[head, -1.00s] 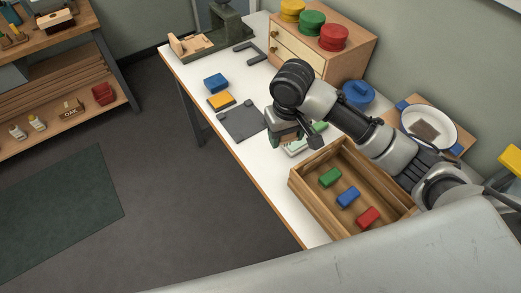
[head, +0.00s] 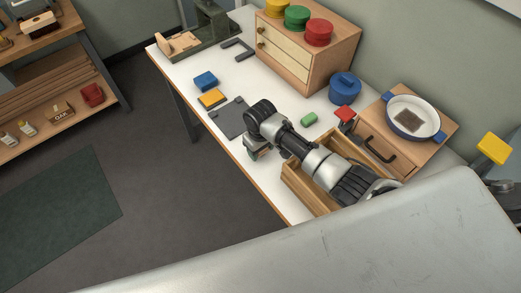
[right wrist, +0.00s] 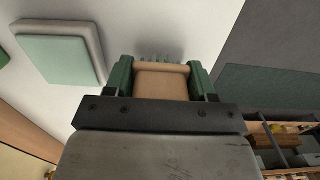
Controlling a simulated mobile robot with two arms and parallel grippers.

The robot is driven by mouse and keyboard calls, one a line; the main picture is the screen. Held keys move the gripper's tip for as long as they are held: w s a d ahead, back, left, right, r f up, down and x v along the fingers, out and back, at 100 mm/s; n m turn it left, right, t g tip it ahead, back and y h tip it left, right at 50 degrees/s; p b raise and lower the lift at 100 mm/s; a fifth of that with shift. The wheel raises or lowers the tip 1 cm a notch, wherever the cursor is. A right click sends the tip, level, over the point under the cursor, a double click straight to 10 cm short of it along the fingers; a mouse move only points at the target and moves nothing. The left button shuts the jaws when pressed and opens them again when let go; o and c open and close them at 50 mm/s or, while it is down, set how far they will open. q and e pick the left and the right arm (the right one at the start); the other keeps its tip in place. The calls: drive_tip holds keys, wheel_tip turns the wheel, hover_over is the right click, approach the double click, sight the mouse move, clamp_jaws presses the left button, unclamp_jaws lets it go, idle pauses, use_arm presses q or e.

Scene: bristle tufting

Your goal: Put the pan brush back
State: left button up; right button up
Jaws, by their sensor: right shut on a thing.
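My right gripper (head: 258,152) is low over the front edge of the white table, beyond the wooden crate. In the right wrist view its green fingers (right wrist: 160,78) are shut on a tan block with green bristles at its far end, which looks like the brush (right wrist: 162,84). The held brush is mostly hidden by my arm in the head view. A pan (head: 413,112) with blue handles sits on a wooden box at the right, with a brown square in it.
The wooden crate (head: 290,178) is partly covered by my right arm. A grey plate (head: 228,117), an orange block (head: 212,98), a blue block (head: 205,80) and a green block (head: 308,119) lie on the table. A mint pad (right wrist: 58,55) lies left in the wrist view.

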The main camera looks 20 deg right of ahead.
drive_tip(key=shift+w+f, duration=0.1)
drive_tip(key=shift+f, duration=0.6)
use_arm(q)
drive_tip(key=shift+s, duration=0.3)
drive_tip(key=shift+s+f, duration=0.1)
use_arm(e)
drive_tip(key=shift+f, duration=0.2)
drive_tip(key=o, duration=0.9)
use_arm(q)
drive_tip(key=shift+s, duration=0.1)
use_arm(e)
drive_tip(key=shift+r, duration=0.1)
